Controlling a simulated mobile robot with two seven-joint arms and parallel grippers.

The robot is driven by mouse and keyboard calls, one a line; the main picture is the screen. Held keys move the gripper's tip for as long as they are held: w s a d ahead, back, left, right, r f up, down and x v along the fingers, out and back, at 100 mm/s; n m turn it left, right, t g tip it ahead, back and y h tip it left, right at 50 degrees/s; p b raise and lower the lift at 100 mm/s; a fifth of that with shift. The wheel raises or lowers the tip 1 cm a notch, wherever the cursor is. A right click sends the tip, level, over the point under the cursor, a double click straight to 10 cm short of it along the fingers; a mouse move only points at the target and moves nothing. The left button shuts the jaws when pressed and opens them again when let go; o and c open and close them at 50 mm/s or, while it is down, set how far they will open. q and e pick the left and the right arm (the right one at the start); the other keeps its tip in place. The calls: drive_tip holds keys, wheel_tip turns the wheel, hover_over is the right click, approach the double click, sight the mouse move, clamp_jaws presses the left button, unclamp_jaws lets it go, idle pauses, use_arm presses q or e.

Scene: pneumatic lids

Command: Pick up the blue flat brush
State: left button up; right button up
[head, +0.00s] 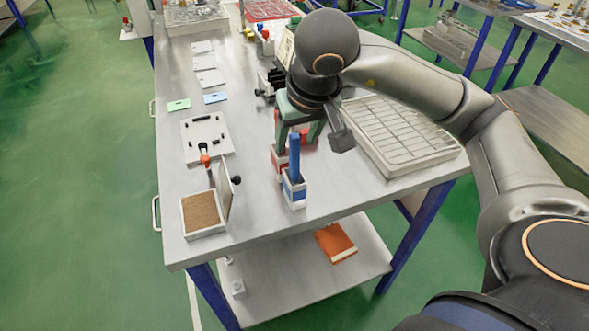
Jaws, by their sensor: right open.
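The blue flat brush (294,155) stands upright in a small white holder with a blue label (295,192) near the front middle of the table. My right gripper (298,132) is open, with its green fingers pointing down just above and behind the top of the brush in the picture. Whether the fingers are around the brush or behind it, I cannot tell. My left gripper is out of view.
A holder with a red label (277,163) stands right behind the blue one. A wire-grid tray (405,135) lies to the right. An open box with a brown inside (202,211) and a white plate (207,138) are to the left. Bare table lies between.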

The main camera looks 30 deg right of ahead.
sight(294, 170)
drive_tip(key=x, duration=0.5)
drive_tip(key=shift+s+a, duration=0.1)
drive_tip(key=shift+a, duration=0.1)
clamp_jaws()
idle(0.4)
